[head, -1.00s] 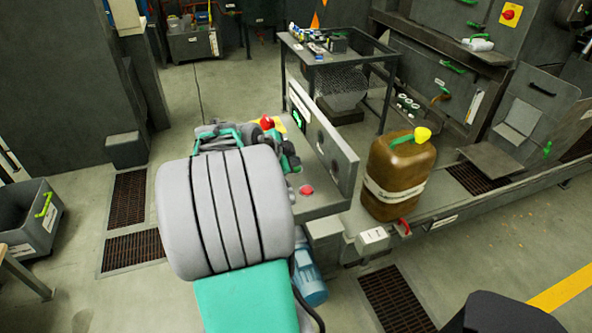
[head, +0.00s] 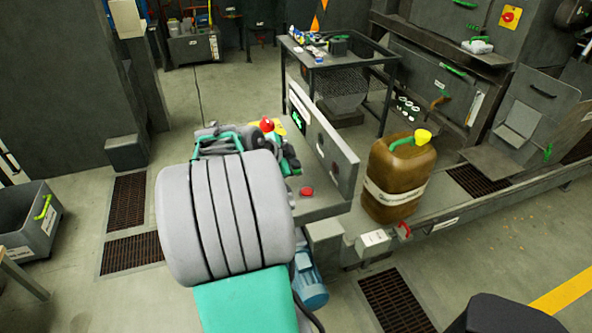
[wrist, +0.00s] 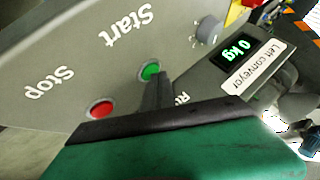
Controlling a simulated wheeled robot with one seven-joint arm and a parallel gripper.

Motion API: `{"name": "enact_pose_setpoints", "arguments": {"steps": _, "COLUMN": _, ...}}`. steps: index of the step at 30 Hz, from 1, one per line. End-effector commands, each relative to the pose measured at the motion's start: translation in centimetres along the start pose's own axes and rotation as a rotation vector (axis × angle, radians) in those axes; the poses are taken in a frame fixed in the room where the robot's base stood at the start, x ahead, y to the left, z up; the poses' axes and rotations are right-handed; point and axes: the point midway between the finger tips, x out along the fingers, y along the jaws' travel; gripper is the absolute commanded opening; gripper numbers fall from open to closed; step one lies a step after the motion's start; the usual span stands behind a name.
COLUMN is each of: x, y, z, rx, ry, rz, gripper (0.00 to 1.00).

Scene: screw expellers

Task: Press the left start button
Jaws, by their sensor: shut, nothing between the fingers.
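In the wrist view a grey panel (wrist: 75,50) carries a round green button (wrist: 150,70) beside the word Start and a round red button (wrist: 102,108) beside the word Stop. A label on it reads Left conveyor (wrist: 254,64). My gripper (wrist: 157,90) is shut and empty, with its dark fingertips right at the lower edge of the green button. I cannot tell whether they touch it. In the head view my arm hides the gripper and the green button.
A grey knob (wrist: 208,31) and a display (wrist: 236,49) reading 0 kg are near the button. In the head view a brown canister (head: 398,178) stands right of an upright grey plate (head: 335,150). A table (head: 330,50) stands behind. Floor at the left is partly free.

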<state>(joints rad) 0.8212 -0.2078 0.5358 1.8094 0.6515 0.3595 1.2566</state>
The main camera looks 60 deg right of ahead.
Motion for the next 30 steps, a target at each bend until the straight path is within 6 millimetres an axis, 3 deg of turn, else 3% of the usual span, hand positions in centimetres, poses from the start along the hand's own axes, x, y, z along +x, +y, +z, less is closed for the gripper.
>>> {"name": "enact_pose_setpoints", "arguments": {"steps": 18, "x": 0.2, "y": 0.2, "z": 0.2, "rx": -0.001, "ry": -0.001, "rz": 0.002, "gripper": 0.00}}
{"name": "enact_pose_setpoints", "arguments": {"steps": 30, "x": -1.0, "y": -0.7, "z": -0.7, "rx": 0.000, "ry": -0.001, "rz": 0.001, "gripper": 0.00}}
